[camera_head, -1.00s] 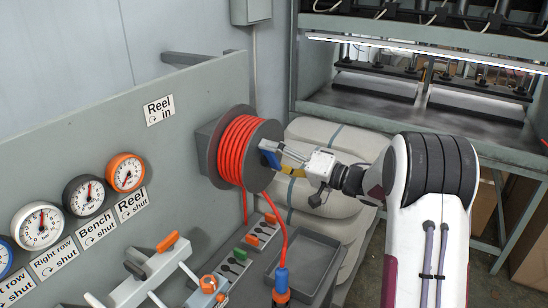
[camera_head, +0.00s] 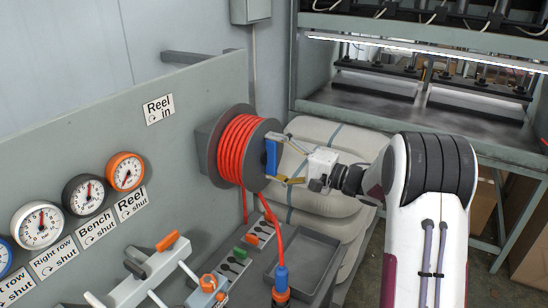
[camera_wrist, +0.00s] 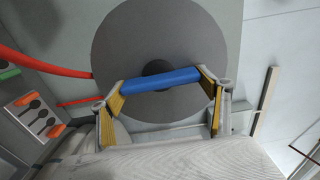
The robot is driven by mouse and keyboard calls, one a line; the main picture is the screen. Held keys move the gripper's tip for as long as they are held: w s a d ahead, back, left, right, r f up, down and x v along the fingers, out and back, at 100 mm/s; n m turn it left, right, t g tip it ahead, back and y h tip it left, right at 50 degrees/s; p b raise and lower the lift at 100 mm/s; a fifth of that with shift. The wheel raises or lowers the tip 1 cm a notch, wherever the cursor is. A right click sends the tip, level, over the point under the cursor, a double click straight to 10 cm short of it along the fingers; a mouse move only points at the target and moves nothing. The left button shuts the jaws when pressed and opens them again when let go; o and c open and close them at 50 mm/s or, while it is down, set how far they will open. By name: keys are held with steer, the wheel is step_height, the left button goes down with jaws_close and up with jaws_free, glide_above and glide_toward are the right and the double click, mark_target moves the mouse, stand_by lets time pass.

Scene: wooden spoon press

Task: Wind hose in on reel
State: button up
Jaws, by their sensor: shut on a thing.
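The hose reel (camera_head: 265,190) is a grey drum with round flanges on the grey panel, wound with orange-red hose (camera_head: 236,150). A length of hose hangs from the reel to a blue and orange end fitting (camera_head: 281,284) low in the head view. The blue crank handle (camera_head: 271,158) is on the reel's outer face; in the wrist view it (camera_wrist: 160,79) lies across the grey disc (camera_wrist: 158,28). My gripper (camera_head: 281,161) is shut on this handle, one finger at each end. In the wrist view the gripper (camera_wrist: 161,84) has yellow-padded fingers. A "Reel in" label (camera_head: 158,109) with a turn arrow is left of the reel.
Gauges (camera_head: 127,171) and valve levers (camera_head: 168,241) line the panel at left. A grey tray (camera_head: 308,258) lies below the reel, beside a spoon-marked board (camera_head: 238,262). Pale sacks (camera_head: 325,190) are stacked behind my gripper. A press (camera_head: 400,108) stands at back right.

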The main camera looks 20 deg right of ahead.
stand_by(0.3)
steer(key=o, duration=1.6)
steer(key=shift+a, duration=0.1)
steer(key=shift+s+d, duration=0.1)
steer(key=shift+d, duration=0.1)
steer(key=shift+v, duration=5.85)
